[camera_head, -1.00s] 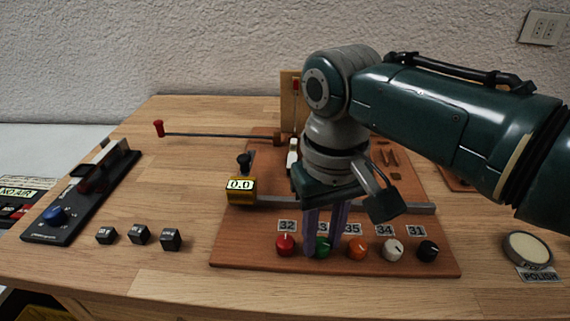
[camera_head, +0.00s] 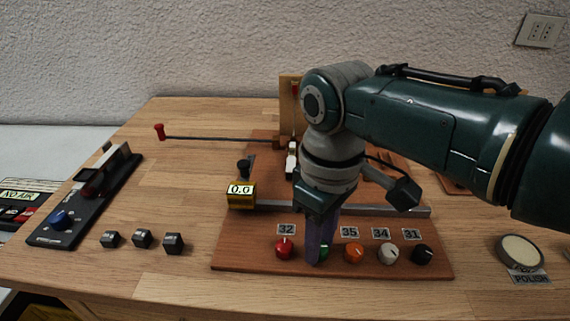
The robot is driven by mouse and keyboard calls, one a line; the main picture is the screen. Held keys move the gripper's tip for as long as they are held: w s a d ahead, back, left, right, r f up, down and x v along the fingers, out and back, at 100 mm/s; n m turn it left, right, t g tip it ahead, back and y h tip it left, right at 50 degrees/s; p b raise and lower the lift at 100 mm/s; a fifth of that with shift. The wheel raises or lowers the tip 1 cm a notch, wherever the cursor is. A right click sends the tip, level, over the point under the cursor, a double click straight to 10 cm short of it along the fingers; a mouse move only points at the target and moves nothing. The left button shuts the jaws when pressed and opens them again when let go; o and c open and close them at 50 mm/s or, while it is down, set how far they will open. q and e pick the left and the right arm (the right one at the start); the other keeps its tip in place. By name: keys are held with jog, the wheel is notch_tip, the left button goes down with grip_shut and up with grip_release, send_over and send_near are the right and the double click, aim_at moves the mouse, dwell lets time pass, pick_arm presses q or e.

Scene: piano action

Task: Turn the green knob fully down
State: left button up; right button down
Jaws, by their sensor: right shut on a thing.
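The green knob (camera_head: 324,252) is in the row of knobs on the front of the wooden board (camera_head: 250,257), between the red knob (camera_head: 284,248) and the orange knob (camera_head: 353,253). My right gripper (camera_head: 317,255) points down at it from above, with its purple fingers shut on the knob. The fingers hide most of the knob, so its pointer cannot be read. Its number label is hidden behind the gripper. My left gripper is not in view.
A white knob (camera_head: 388,254) and a black knob (camera_head: 422,254) sit further right. A yellow gauge (camera_head: 241,195) reading 0.0 stands by the metal rail. Small dark blocks (camera_head: 142,239) lie left of the board. A polish tin (camera_head: 521,250) is at the right.

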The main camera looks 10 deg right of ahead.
jog(key=n, duration=0.3)
jog(key=shift+n, duration=0.4)
jog(key=n, duration=0.4)
jog(key=shift+n, duration=0.3)
jog(key=n, duration=0.4)
jog(key=shift+n, duration=2.1)
jog(key=c, duration=0.6)
grip_release()
